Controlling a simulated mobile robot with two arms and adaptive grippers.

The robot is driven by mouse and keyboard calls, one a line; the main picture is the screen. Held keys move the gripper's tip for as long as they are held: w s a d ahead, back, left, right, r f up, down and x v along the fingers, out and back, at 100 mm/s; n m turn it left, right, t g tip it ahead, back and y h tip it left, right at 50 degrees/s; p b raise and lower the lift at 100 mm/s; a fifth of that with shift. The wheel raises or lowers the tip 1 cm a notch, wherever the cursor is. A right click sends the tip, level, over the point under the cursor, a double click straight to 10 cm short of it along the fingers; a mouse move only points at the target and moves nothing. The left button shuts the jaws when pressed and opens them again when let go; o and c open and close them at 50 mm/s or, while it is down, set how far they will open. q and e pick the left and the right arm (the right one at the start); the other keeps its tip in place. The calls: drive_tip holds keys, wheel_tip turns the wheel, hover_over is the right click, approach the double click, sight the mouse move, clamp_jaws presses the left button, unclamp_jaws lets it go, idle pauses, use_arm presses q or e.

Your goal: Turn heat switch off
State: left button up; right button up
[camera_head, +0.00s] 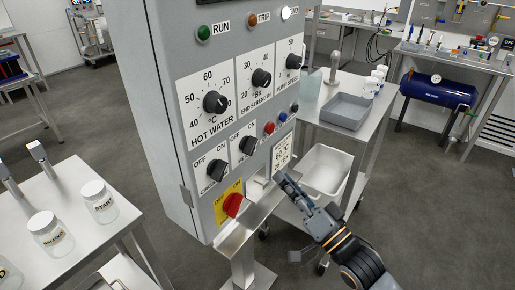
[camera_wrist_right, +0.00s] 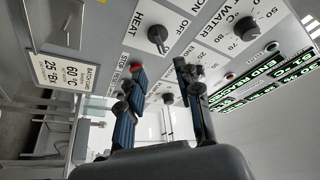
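The heat switch (camera_head: 248,145) is a black rotary knob under OFF and ON marks on the grey control panel (camera_head: 172,110). In the right wrist view the heat switch (camera_wrist_right: 158,38) shows beside its HEAT label, and its pointer seems turned toward ON. My right gripper (camera_head: 285,183) is below and to the right of the switch in the head view, near the panel's lower right corner. In the right wrist view my right gripper (camera_wrist_right: 160,72) has its two fingers apart with nothing between them. The switch lies beyond the fingertips, not touched. My left gripper is not in view.
A similar black switch (camera_head: 216,169) sits left of the heat switch. A red stop-style knob (camera_head: 233,205) on yellow is below. Red button (camera_head: 269,128) and blue button (camera_head: 283,117) are to its right. A batch card (camera_head: 282,153) stands close to my right gripper.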

sight(255, 147)
drive_tip(key=p+x, duration=0.1)
drive_tip(key=x, duration=0.9)
drive_tip(key=shift+w+a+r, duration=0.15)
drive_tip(key=shift+w+a, duration=0.25)
drive_tip(key=shift+w, duration=0.1)
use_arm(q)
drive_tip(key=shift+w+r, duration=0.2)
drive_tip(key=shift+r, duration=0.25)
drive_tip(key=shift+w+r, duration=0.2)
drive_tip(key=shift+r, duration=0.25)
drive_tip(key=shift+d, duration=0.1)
use_arm(e)
clamp_jaws()
